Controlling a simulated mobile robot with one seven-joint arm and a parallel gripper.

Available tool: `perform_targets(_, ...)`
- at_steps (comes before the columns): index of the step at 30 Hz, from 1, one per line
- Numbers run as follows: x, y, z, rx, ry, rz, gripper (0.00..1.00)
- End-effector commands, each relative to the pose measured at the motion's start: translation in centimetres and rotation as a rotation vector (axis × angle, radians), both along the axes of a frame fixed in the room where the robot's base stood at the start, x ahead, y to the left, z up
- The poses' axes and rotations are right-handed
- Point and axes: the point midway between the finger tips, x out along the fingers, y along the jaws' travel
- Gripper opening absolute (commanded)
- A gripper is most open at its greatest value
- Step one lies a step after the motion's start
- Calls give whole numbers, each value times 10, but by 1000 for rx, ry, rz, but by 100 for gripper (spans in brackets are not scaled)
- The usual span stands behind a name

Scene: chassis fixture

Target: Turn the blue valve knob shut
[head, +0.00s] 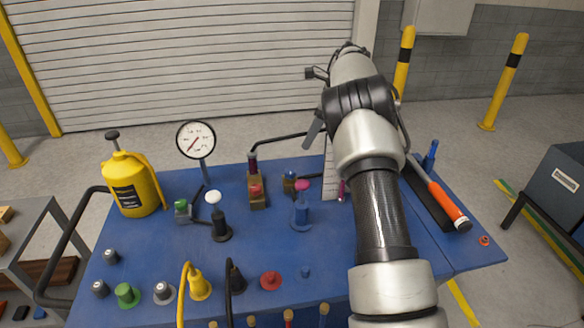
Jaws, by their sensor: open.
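A small brass valve with a blue knob (290,177) stands near the middle of the blue bench, just left of my arm; it is too small to tell how far it is turned. A low blue knob (305,271) also sits near the bench's front. I cannot tell for sure which is the valve knob. My gripper (314,132) shows only in part beside my arm, raised above the back of the bench, apart from both knobs. One dark finger shows; the other is hidden. It is open, and I see nothing in it.
A blue post with a pink top (301,207) and a brass block with a red knob (257,193) stand close by. A gauge (196,139), a yellow can (134,184) and several knobs fill the left. An orange-handled tool (446,204) lies right of my arm.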

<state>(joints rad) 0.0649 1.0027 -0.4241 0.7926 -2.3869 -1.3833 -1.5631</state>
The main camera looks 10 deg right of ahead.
Motion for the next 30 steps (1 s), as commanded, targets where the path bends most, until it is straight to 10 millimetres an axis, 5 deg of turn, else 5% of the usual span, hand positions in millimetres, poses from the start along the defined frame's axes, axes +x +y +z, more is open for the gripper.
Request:
perform_targets(18, 21, 46, -119, 3, 0, -1, 48)
perform_targets(30, 26, 54, -140, 2, -2, -3, 48)
